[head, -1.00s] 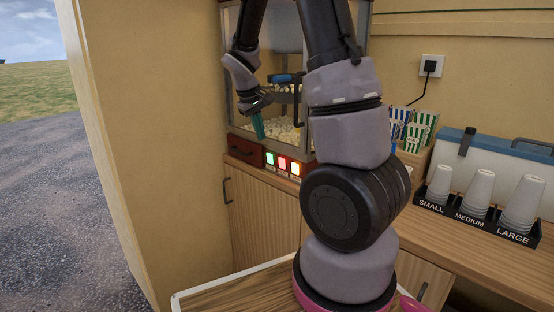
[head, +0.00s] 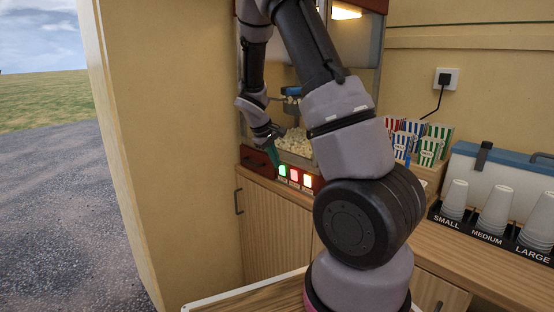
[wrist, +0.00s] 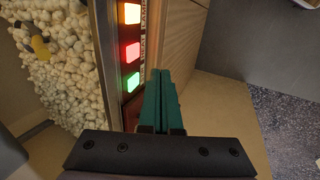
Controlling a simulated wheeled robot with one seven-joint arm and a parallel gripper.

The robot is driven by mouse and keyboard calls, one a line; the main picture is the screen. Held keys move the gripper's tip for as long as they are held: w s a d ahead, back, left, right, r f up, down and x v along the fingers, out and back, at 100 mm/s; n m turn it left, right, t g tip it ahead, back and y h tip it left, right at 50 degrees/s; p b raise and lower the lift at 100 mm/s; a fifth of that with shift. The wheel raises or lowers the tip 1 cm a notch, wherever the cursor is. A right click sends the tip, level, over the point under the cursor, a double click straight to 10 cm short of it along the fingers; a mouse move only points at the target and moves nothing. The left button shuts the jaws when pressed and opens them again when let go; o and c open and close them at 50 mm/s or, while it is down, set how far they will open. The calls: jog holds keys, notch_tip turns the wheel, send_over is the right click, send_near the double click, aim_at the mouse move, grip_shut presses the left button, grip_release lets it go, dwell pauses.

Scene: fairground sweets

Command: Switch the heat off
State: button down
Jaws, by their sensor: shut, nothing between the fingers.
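The popcorn machine's red-brown front panel (head: 262,164) carries three glowing switches in a row. The middle red switch (wrist: 133,52) is lit, and the label beside it seems to read HEAT; it also shows in the head view (head: 294,175). In the head view my gripper (head: 275,158) is just above the green switch; contact cannot be told.
Popcorn (wrist: 60,60) lies behind the machine's glass. Wooden cabinet doors (head: 275,230) are below the panel. Striped popcorn boxes (head: 430,145) and a black cup holder (head: 480,232) with paper cups stand to the right on the counter. A wall (head: 175,150) rises at left.

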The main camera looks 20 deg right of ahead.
aim_at(294, 173)
jog(key=shift+w+d+f, duration=0.35)
jog(key=shift+d+f, duration=0.6)
jog(key=shift+d, duration=0.1)
jog(key=shift+w+d+f, duration=0.4)
jog(key=shift+d+f, duration=0.5)
jog(key=shift+d, duration=0.2)
jog(key=shift+w+d+f, duration=0.35)
jog(key=shift+d+f, duration=0.6)
jog(key=shift+d, duration=0.1)
jog(key=shift+w+d+r, duration=0.1)
jog(key=shift+w+d, duration=0.05)
jog(key=shift+d, duration=0.15)
jog(key=shift+r, duration=0.8)
